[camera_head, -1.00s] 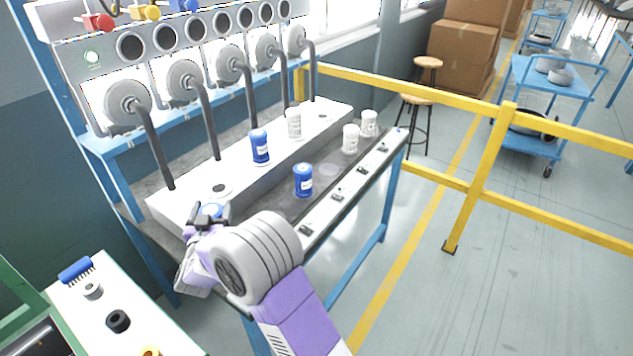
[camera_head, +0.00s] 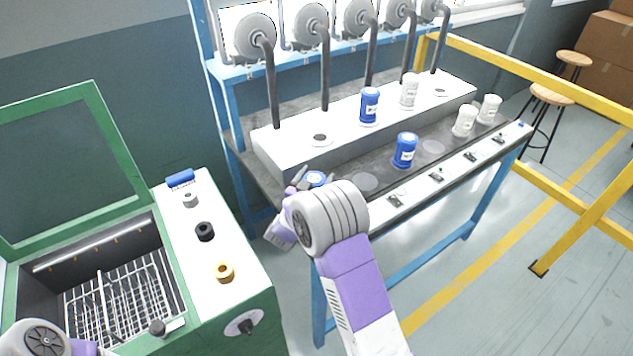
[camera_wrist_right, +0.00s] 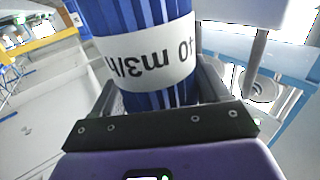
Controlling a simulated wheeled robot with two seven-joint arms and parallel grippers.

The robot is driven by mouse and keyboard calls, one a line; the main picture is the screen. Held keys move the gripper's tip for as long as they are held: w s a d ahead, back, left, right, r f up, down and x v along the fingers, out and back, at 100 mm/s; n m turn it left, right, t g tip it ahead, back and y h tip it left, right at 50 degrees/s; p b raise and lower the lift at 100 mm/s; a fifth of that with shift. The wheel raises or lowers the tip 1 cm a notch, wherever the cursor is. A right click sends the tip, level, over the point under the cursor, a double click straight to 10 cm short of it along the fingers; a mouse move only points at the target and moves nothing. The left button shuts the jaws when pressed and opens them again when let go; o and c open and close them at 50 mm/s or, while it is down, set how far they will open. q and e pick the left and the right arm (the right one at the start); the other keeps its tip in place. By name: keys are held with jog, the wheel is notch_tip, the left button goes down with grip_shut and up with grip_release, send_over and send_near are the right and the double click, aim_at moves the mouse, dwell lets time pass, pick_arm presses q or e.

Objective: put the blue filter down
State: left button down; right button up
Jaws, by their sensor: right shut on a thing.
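My right gripper (camera_head: 308,184) is shut on a blue filter (camera_head: 316,178) at the near left end of the bench; my wrist hides most of the filter in the head view. In the right wrist view the held filter (camera_wrist_right: 155,50) is blue and ribbed, with a white label band, between the two fingers. Whether its base touches anything is hidden. A second blue filter (camera_head: 405,150) stands on the dark front strip of the bench, and a third (camera_head: 369,106) stands on the raised white block. My left gripper is not seen; only part of my left arm shows at lower left.
White filters (camera_head: 409,91) (camera_head: 464,121) (camera_head: 489,109) stand farther right. Round marked spots (camera_head: 366,182) (camera_head: 433,147) on the strip are empty, as is a dark-centred seat (camera_head: 320,139) on the block. Grey pipes (camera_head: 272,90) rise behind. A green machine (camera_head: 140,205) has an open lid.

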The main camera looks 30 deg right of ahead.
jog(key=shift+f, duration=0.25)
jog(key=shift+f, duration=0.2)
jog(key=o, duration=1.2)
jog(key=shift+c, duration=0.2)
jog(key=shift+r, duration=0.15)
jog(key=shift+r, duration=0.2)
jog(key=p+v, duration=0.1)
jog(key=v, duration=1.1)
jog(key=shift+p, duration=0.4)
